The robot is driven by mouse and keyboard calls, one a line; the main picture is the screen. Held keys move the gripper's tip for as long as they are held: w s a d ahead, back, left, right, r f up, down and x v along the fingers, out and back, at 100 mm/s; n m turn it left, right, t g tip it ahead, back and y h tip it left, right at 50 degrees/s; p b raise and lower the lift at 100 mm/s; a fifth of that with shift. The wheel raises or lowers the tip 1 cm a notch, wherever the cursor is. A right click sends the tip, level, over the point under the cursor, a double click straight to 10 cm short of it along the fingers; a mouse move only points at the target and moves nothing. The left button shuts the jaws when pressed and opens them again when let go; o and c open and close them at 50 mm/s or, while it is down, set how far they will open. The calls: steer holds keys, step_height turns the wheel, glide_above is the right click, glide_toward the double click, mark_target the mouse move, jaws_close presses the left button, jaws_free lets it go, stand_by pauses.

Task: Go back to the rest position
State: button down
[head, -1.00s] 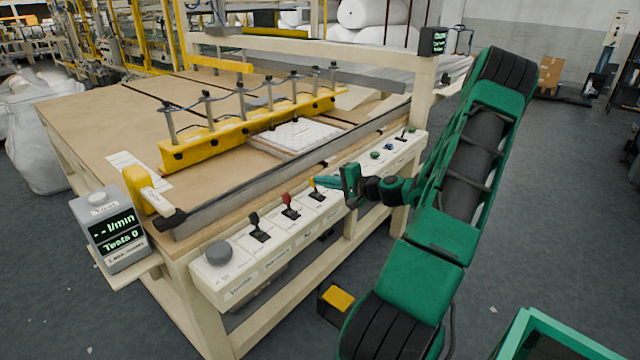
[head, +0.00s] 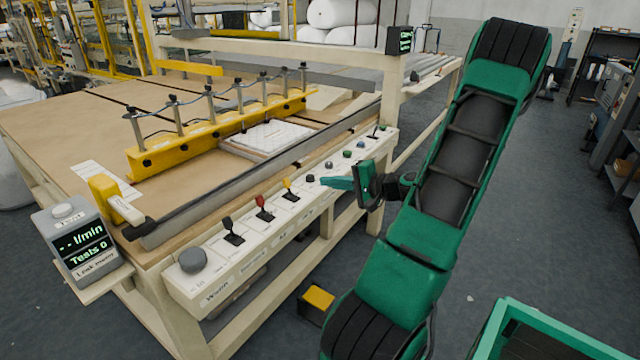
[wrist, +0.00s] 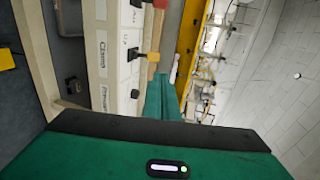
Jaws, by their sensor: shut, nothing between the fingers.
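My gripper (head: 338,183) is shut and empty. In the head view it hangs at the front of the control panel (head: 212,252), its green fingers pointing left, to the right of the yellow-handled lever (head: 289,188). From this view I cannot tell the exact gap between fingertips and panel. In the wrist view the green fingers (wrist: 163,98) extend past the dark palm edge, with the panel (wrist: 126,60) and its levers to their left. My green arm stands on the right of the head view.
The wooden table (head: 60,125) carries a yellow clamp bar (head: 200,140) and a white pad (head: 268,136). A flow meter (head: 80,240) stands at the left corner. A yellow pedal (head: 318,298) is on the floor, a green crate (head: 545,325) at lower right. Floor at right is fairly clear.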

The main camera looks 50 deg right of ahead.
stand_by(0.6)
steer(key=s+a+f+n+g+y, duration=0.15)
steer(key=a+n+g, duration=0.25)
steer(key=a, duration=0.4)
steer(key=s+a+f+n+g+y, duration=0.1)
steer(key=a+f+n+g, duration=0.2)
steer(key=a+g, duration=0.3)
steer(key=s+a+r+n+g+h, duration=0.1)
steer(key=s+a+r, duration=0.3)
steer(key=s, duration=0.5)
steer(key=s+a+r+n+g+h, duration=0.2)
steer(key=s+a+r+g+h, duration=0.1)
steer(key=s, duration=0.6)
step_height(320, 180, up, 3)
steer(key=shift+s+a+f+g, duration=0.15)
steer(key=shift+a+g, duration=0.35)
steer(key=shift+a, duration=0.75)
steer(key=shift+w+f, duration=0.15)
steer(key=shift+w, duration=0.5)
